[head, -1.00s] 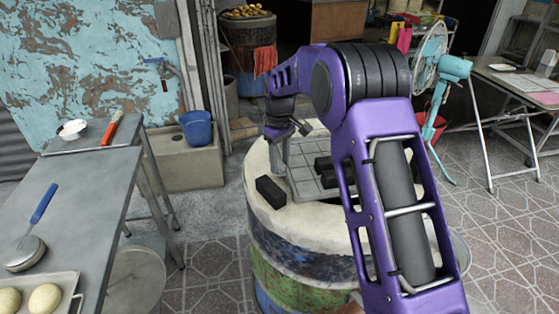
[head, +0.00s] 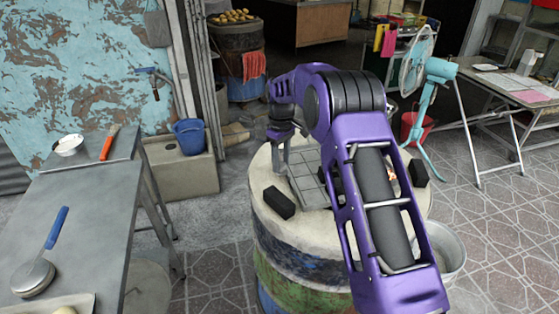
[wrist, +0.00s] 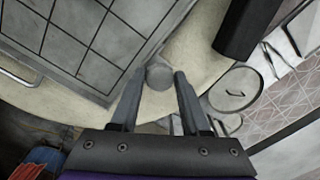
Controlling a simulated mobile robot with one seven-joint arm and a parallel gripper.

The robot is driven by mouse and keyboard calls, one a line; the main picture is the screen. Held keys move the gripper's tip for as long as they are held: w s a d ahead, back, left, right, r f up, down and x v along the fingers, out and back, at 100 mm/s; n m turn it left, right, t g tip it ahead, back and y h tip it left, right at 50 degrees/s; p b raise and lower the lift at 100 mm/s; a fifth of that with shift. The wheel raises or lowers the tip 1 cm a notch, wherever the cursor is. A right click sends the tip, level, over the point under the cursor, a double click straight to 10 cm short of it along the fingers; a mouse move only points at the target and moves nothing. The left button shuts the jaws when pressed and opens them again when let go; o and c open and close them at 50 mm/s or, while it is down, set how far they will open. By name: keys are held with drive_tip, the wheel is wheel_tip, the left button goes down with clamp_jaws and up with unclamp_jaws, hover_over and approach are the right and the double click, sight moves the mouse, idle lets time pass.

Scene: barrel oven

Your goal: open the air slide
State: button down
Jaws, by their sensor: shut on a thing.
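My gripper (wrist: 160,82) points down at the edge of the barrel oven's pale top (head: 335,232). In the wrist view its two fingers stand on either side of a small grey round-ended knob (wrist: 158,76), beside the rim of a grey gridded plate (wrist: 85,40). I take the knob for the air slide's handle, but cannot be sure. The plate also shows in the head view (head: 305,172), partly behind my arm. In the head view my gripper (head: 287,150) is at the far left side of the oven top. How far the slide is drawn cannot be seen.
A black block (head: 279,203) lies on the oven top at the left, another black block (head: 418,173) at the right. A small orange glow (head: 391,172) shows beside my arm. A metal table (head: 80,215) stands left, a fan (head: 425,85) right.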

drive_tip(key=shift+w+a+r, duration=0.1)
drive_tip(key=shift+w, duration=0.1)
drive_tip(key=shift+c, duration=1.8)
unclamp_jaws()
wheel_tip(320, 180, up, 17)
drive_tip(key=p, duration=0.2)
drive_tip(key=shift+r, duration=0.2)
